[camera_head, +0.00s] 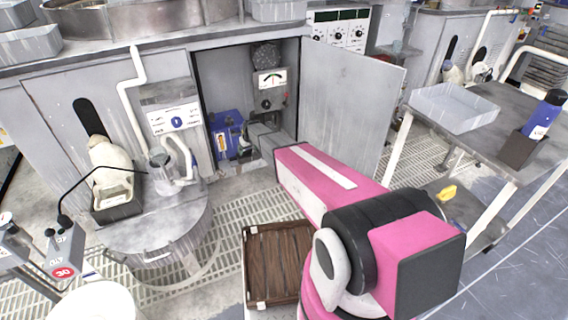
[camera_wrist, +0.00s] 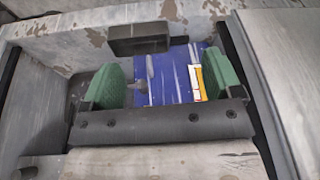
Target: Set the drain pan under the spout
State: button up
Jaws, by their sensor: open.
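My gripper (camera_head: 250,143) reaches into the open cabinet under the counter. In the wrist view its green fingertips (camera_wrist: 163,80) are spread apart. A blue panel or box (camera_wrist: 176,76) with a white-and-yellow label shows between and beyond them; I cannot tell whether they touch it. A blue unit (camera_head: 226,132) also shows in the cabinet in the head view. A shallow grey tray (camera_head: 455,108), possibly the drain pan, sits on the right-hand cart, away from my gripper. I cannot make out a definite spout; my arm hides part of the cabinet.
The cabinet door (camera_head: 350,103) stands open right of my arm. A drum (camera_head: 155,235) with a clear jug (camera_head: 178,155) stands at left. A brown slatted crate (camera_head: 275,262) sits on the floor below my arm. The cart (camera_head: 500,150) also holds a blue bottle (camera_head: 543,115).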

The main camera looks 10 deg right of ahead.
jog(key=s+d+r+m+g, duration=0.1)
jog(key=s+d+r, duration=0.5)
jog(key=s, duration=0.7)
jog(key=s+d+r+m+g+h, duration=0.1)
jog(key=s+d+r, duration=0.6)
jog(key=s, duration=0.7)
jog(key=s+d+r+m, duration=0.2)
jog(key=s+d+r, duration=0.5)
jog(key=s, duration=0.7)
jog(key=shift+r+m+g+h, duration=0.2)
jog(key=shift+m+g+h, duration=0.2)
